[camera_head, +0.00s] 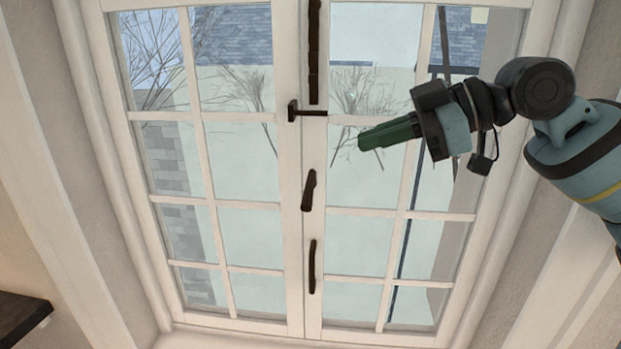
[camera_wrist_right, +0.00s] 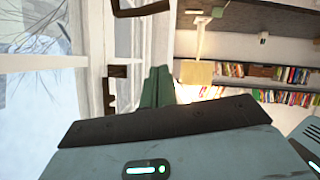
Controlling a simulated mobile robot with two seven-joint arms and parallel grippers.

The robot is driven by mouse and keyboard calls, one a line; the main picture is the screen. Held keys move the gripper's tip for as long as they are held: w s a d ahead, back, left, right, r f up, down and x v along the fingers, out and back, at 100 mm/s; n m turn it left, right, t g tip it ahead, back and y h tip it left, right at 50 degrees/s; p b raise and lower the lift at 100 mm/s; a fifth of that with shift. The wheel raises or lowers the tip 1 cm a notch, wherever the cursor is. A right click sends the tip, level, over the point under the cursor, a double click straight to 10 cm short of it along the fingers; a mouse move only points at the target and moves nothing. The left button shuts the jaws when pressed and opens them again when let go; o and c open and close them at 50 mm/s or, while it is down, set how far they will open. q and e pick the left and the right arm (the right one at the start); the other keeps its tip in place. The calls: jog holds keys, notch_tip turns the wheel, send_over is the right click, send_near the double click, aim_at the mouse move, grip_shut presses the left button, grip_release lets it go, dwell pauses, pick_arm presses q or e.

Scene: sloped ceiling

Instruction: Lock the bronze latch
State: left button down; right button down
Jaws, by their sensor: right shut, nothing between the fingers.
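The window (camera_head: 302,230) has two white-framed leaves that meet at a middle post. Dark bronze hardware runs along this post. A latch piece (camera_head: 306,112) lies across the post, with its bar pointing right. Above it is a long upright bar (camera_head: 314,50). Below are a slightly tilted handle (camera_head: 308,190) and a slim upright handle (camera_head: 312,266). My right gripper (camera_head: 362,142), with green fingers, is shut and empty. It appears right of and a little below the latch piece, apart from it. In the wrist view its fingers (camera_wrist_right: 157,88) are beside dark hardware (camera_wrist_right: 115,80). My left gripper is out of view.
Glass panes (camera_head: 245,90) with white bars fill both leaves. A dark shelf edge (camera_head: 22,315) shows at lower left. In the wrist view, shelves with books (camera_wrist_right: 285,74) and a hanging light-coloured fixture (camera_wrist_right: 197,72) stand across the room.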

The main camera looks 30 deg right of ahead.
jog(key=p, duration=0.2)
send_over(309, 195)
jog(key=s, duration=0.1)
notch_tip(309, 195, down, 4)
jog(key=f, duration=0.2)
jog(key=d+f+b, duration=0.1)
jog(key=f, duration=0.1)
jog(key=shift+w+d, duration=0.15)
jog(key=shift+w, duration=0.1)
dwell(0.3)
